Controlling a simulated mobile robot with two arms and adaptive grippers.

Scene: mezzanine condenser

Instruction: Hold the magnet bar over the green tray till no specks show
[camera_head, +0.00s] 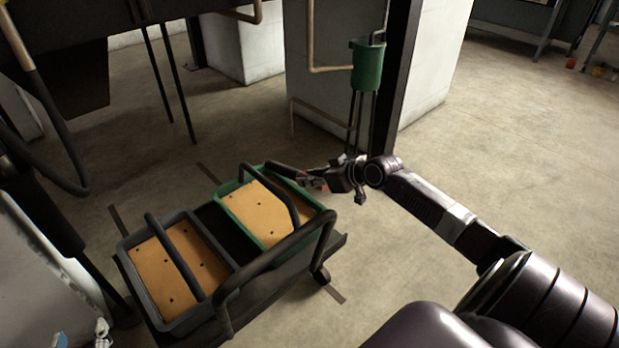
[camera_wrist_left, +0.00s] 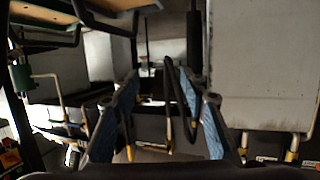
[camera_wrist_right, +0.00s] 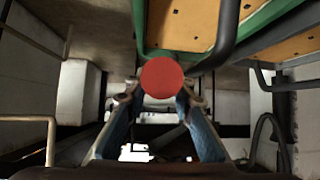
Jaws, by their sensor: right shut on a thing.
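The green tray (camera_head: 228,187) stands on a dark cart and holds a tan sheet or layer with several dark specks. It also shows at the top of the right wrist view (camera_wrist_right: 265,22). My right gripper (camera_head: 326,181) is shut on the magnet bar (camera_head: 284,170), a dark bar held near the tray's far right rim. In the right wrist view the bar's round red end (camera_wrist_right: 162,78) sits between the fingertips. I cannot tell its height above the tray. My left gripper (camera_wrist_left: 158,100) is open and empty in its wrist view, away from the tray.
A grey tray (camera_head: 128,267) with a similar specked tan layer stands beside the green one. Dark arched handles cross both trays, and a cart handle (camera_head: 262,268) rises in front. A green can (camera_head: 367,68) stands by a dark post behind.

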